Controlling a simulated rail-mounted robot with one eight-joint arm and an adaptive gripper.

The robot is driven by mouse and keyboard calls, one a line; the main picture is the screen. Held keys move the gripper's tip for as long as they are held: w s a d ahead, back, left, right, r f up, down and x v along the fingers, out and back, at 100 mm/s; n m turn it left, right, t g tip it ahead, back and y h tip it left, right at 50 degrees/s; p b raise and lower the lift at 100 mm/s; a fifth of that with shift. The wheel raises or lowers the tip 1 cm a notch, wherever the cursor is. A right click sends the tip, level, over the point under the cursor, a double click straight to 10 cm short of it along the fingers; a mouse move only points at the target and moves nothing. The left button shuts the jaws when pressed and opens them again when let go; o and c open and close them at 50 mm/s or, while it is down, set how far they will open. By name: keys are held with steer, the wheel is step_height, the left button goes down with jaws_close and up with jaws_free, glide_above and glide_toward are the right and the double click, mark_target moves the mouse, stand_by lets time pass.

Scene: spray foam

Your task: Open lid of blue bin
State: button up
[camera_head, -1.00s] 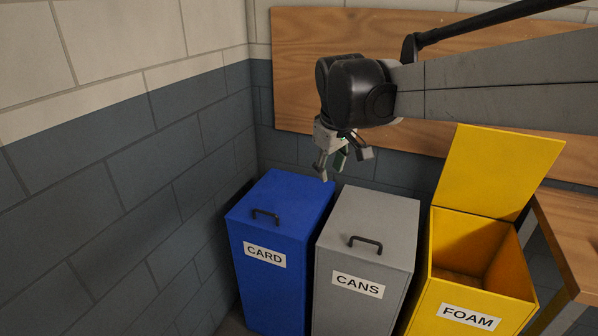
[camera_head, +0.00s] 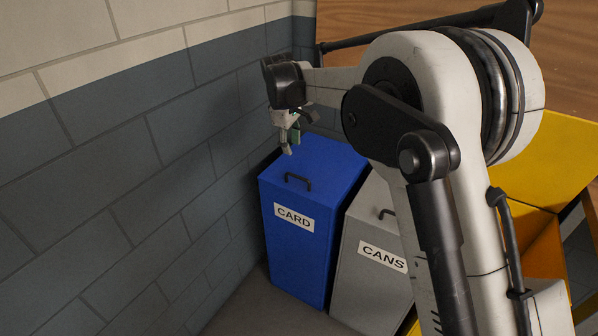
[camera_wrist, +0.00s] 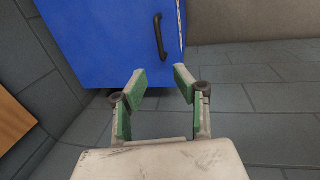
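The blue bin (camera_head: 313,236) with a CARD label stands against the brick wall, upright. Its flat blue lid (camera_head: 312,168) is shut, with a black handle (camera_head: 298,182) near the front edge. My gripper (camera_head: 291,143) is above the back left part of the lid, apart from the handle. In the wrist view, my gripper (camera_wrist: 158,78) has its two green-padded fingers spread with nothing between them. The handle (camera_wrist: 160,37) shows beyond the fingertips on the blue lid (camera_wrist: 110,35).
A grey CANS bin (camera_head: 372,250) stands right of the blue bin, partly hidden by my arm. A yellow bin (camera_head: 545,160) with its lid raised is farther right, mostly hidden. The brick wall (camera_head: 150,160) is close on the left.

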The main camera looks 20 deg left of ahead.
mark_target(296, 177)
steer(key=w+f, duration=0.1)
steer(key=f, duration=0.3)
steer(key=f+b, duration=0.1)
steer(key=f, duration=0.4)
steer(key=w+f, duration=0.1)
steer(key=f, duration=0.3)
steer(key=shift+w+d+f, duration=0.25)
steer(key=shift+w+d, duration=0.05)
steer(key=shift+c, duration=0.5)
jaws_close()
